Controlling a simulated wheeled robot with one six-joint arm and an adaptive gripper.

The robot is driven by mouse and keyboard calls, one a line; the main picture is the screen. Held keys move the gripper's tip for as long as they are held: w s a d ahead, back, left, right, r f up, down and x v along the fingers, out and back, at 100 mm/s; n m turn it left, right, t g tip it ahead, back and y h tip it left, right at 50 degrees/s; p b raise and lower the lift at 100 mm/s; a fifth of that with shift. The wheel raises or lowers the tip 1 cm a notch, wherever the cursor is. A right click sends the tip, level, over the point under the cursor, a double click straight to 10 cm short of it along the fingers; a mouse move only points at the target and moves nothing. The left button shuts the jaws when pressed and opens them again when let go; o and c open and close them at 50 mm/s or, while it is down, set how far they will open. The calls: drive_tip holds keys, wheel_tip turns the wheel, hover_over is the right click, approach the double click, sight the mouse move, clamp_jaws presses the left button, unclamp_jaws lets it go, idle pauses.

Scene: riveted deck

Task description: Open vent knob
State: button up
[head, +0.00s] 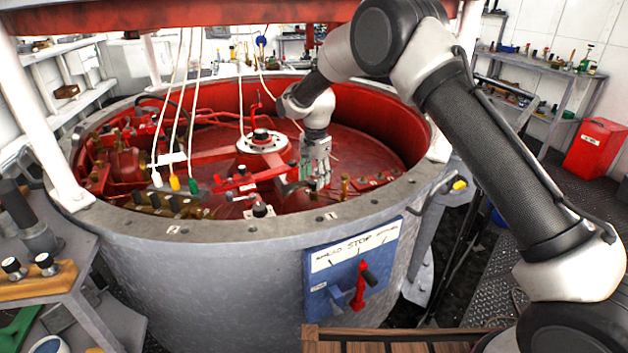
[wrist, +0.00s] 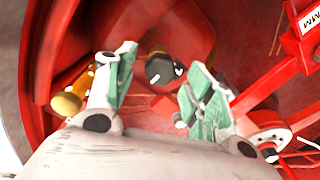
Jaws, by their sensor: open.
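My gripper (head: 316,182) points down inside the big round vessel, over its red floor near the front right. In the wrist view its two green-padded fingers (wrist: 160,88) are spread apart with nothing gripped. A round black knob (wrist: 160,70) on a red mount shows between and beyond the fingertips, apart from both pads. It looks like the vent knob, but I see no label on it. I cannot make out this knob in the head view, where my gripper likely hides it.
A brass fitting (wrist: 70,102) stands close beside the left finger. Red bars and a round red-and-white part (wrist: 268,140) lie beside the right finger. The vessel's grey rim (head: 365,207) surrounds the work area. White, yellow and green-tipped cables (head: 175,140) hang at the left.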

drive_tip(key=shift+f, duration=0.75)
drive_tip(key=c, duration=1)
